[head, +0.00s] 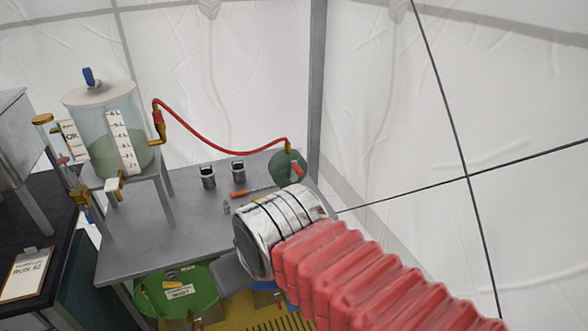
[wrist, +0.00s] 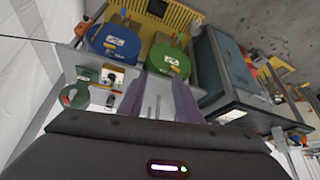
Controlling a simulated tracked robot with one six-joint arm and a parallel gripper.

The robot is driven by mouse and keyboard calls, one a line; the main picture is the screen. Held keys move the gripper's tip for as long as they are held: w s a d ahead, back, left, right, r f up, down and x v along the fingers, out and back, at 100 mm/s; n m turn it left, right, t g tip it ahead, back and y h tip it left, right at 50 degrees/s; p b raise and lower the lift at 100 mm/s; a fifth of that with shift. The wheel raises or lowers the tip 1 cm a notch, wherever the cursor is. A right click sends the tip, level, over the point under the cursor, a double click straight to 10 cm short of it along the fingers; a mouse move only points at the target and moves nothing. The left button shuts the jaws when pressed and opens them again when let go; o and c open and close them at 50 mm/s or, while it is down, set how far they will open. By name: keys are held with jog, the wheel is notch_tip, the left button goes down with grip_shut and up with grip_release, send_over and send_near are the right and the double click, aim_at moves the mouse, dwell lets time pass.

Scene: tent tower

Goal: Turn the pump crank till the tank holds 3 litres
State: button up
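The clear tank (head: 100,128) stands on a small grey stand at the left in the head view. Pale green liquid fills its lower part; its white scale (head: 121,140) is too small to read surely. A red hose (head: 215,145) joins its brass fitting to the green pump (head: 283,162) at the bench's far right corner. A red handle, seemingly the crank (head: 297,169), shows on the pump. The pump also shows at left in the wrist view (wrist: 72,95). My gripper (wrist: 159,82) looks open and empty, with two purple fingers apart, right of the pump and not touching it.
The grey bench (head: 150,235) carries two dark canisters (head: 208,177) and an orange-handled tool (head: 240,194). A green drum (head: 182,292) and blue drum (wrist: 109,40) stand below on a yellow grating. A dark table with a clipboard (head: 26,274) is at left. White tent walls close the right.

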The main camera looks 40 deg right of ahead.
jog(key=shift+o, duration=0.7)
jog(key=w+d+f+t+h, duration=0.2)
jog(key=w+d+t, duration=0.1)
jog(key=w+d, duration=0.65)
jog(key=w+d+f+t+h, duration=0.2)
jog(key=w+d+f, duration=0.1)
jog(key=w+d, duration=0.65)
jog(key=d+f+t, duration=0.3)
jog(key=d, duration=0.3)
jog(key=d+f+t, duration=0.3)
jog(key=d, duration=0.4)
jog(key=shift+w+f+t+h, duration=0.2)
jog(key=shift+f+t+h, duration=0.1)
jog(key=shift+t, duration=0.1)
jog(key=shift+w, duration=0.1)
